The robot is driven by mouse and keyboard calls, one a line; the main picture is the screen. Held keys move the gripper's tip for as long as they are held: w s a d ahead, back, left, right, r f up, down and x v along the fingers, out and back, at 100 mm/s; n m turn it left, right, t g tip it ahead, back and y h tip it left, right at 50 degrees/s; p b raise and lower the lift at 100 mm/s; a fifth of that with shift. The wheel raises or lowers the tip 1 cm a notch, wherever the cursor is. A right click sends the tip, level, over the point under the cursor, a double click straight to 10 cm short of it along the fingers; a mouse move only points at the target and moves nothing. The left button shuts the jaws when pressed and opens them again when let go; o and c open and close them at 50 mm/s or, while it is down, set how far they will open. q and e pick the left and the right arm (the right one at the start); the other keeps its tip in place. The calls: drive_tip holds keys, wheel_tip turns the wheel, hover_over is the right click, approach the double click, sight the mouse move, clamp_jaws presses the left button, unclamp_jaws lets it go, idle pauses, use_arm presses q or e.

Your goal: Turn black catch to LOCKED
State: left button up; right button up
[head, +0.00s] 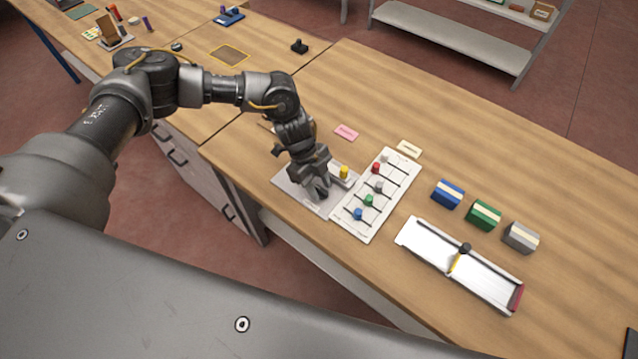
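My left gripper (318,188) reaches down over a grey plate (290,184) at the front edge of the bench. Its fingers point downward at the plate, and they are too small and dark to tell whether they are open or shut. A yellow knob (344,172) stands just right of the gripper. I cannot make out a black catch for certain; the gripper hides part of the plate. A black knob (466,247) with a yellow strip sits on a long white tray (420,240) to the right. My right gripper is not in view.
A white board (397,207) with several coloured knobs adjoins the plate on its right. Blue (448,194), green (483,215) and grey (520,237) blocks stand further right. A pink card (346,132) lies behind. The bench's back middle is clear.

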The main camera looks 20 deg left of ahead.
use_arm(q)
drive_tip(key=shift+c, duration=0.3)
clamp_jaws()
